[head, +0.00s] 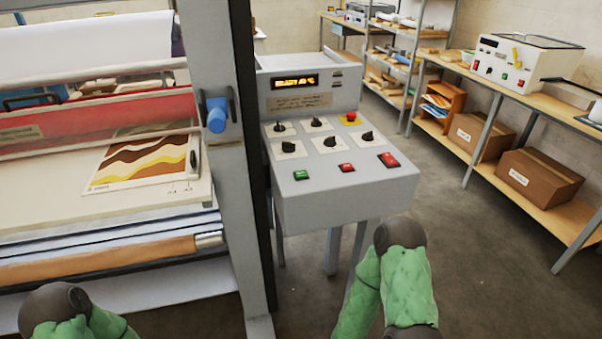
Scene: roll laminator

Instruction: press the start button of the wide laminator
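The wide laminator (120,205) fills the left side, with its grey control console (345,200) to the right of its post. A green button (301,175) sits at the left of the console's front row, its lettering too small to read. A small red button (346,168) and a larger red switch (389,160) are to its right. Black knobs and a red mushroom button on a yellow base (350,117) lie behind them. A lit amber display (295,81) is on the upright panel. Only green-sleeved parts of my arms show at the bottom edge; neither gripper is visible.
A patterned brown sheet (145,160) lies on the feed table. At the right, a bench (525,95) carries another white machine (515,62), with cardboard boxes below. Open floor lies right of the console.

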